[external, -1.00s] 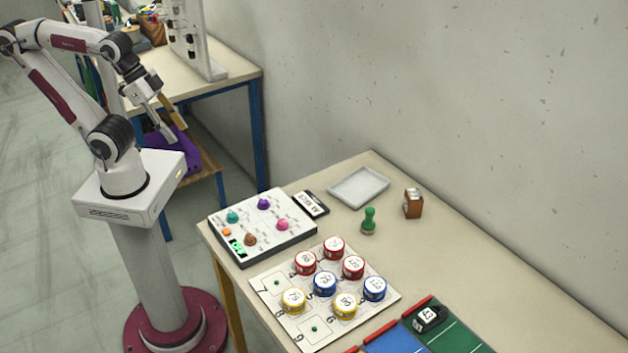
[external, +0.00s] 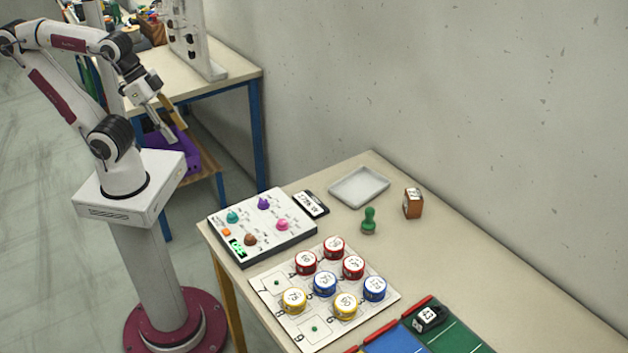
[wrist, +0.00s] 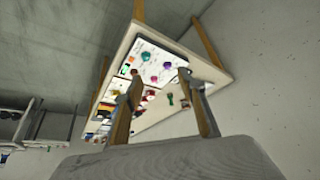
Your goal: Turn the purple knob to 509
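The purple knob (external: 263,203) sits at the upper middle of the white control panel (external: 292,240), on the near-left corner of the table. A teal knob (external: 232,216), a pink knob (external: 282,224) and a brown knob (external: 250,239) share the panel. The purple knob also shows in the wrist view (wrist: 167,64). The numbers by the knobs are too small to read. My gripper (external: 174,117) hangs in the air to the upper left of the panel, well away from it. In the wrist view its two fingers (wrist: 160,105) stand apart with nothing between them.
A small green display (external: 238,248) and an orange button (external: 226,232) are on the panel. Beside it are a black-and-white label box (external: 311,203), a grey tray (external: 359,186), a green stamp (external: 369,221) and a board (external: 268,272) with several coloured round tins. Air between gripper and panel looks clear.

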